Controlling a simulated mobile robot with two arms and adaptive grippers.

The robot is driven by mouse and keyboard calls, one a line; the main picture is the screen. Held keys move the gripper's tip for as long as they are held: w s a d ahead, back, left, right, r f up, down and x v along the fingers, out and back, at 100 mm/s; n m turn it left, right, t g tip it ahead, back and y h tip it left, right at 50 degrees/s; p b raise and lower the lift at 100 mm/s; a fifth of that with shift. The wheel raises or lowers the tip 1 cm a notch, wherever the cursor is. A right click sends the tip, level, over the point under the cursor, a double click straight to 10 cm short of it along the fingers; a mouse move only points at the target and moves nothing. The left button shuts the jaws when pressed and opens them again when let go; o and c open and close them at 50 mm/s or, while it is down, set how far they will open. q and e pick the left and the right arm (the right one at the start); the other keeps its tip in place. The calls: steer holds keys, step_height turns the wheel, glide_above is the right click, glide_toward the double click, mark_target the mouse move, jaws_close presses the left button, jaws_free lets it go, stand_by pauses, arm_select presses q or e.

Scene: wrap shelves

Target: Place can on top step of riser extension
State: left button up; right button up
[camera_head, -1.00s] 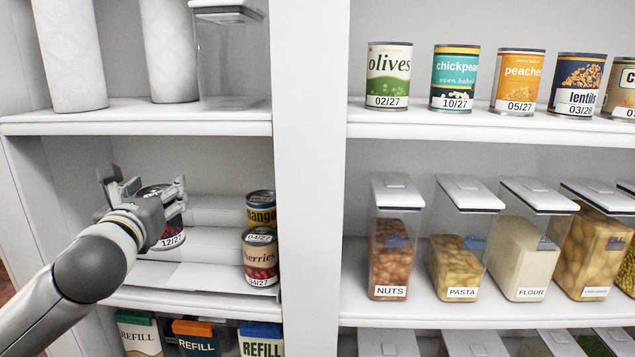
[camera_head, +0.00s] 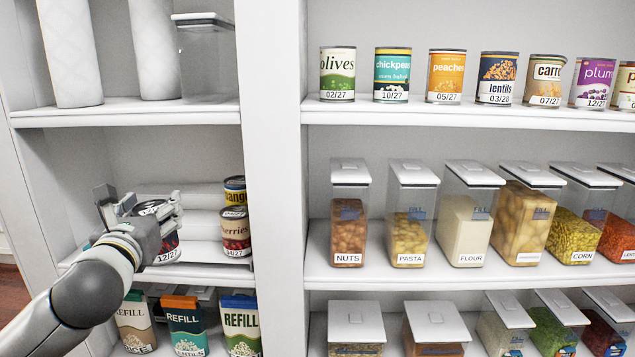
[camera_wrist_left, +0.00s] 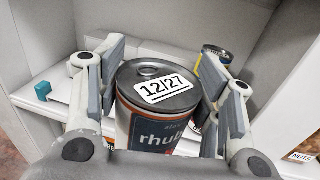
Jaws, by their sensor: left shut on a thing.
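My left gripper (camera_head: 148,216) is shut on a dark can with a 12/27 label (camera_head: 168,246). In the left wrist view the can (camera_wrist_left: 158,120) stands upright between the two finger pads, its grey lid facing the camera and "rhub" readable on its side. The white stepped riser (camera_head: 200,231) is in the left middle shelf bay, partly hidden behind the gripper and can. A cherries can (camera_head: 235,234) stands on a lower step at its right, and a mango can (camera_head: 235,190) stands higher behind it. My right gripper is not in view.
A white upright panel (camera_head: 275,180) bounds the bay on the right. The shelf above (camera_head: 130,114) carries white rolls and a clear container. Refill boxes (camera_head: 185,325) stand below. The riser's steps left of the cherries and mango cans show no other cans.

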arm_select(q)
steer(key=s+d+f+h+b, duration=0.1)
steer(key=s+d+f, duration=0.15)
steer(key=f, duration=0.55)
steer(key=s+d+f+h+b, duration=0.1)
steer(key=d+f+b, duration=0.15)
steer(key=f, duration=0.45)
steer(key=s+d+f+b, duration=0.1)
steer(key=s+d+f, duration=0.1)
steer(key=s+f, duration=0.7)
steer(key=s+d+f+m+b, duration=0.1)
steer(key=s+d+f+b, duration=0.1)
steer(key=s+f, duration=0.7)
steer(key=shift+s+d+f+m+h, duration=0.15)
steer(key=shift+s+d+m+h, duration=0.25)
steer(key=shift+s, duration=1.15)
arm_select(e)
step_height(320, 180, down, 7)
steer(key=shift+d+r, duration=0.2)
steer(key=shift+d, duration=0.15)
arm_select(q)
steer(key=shift+d, duration=0.1)
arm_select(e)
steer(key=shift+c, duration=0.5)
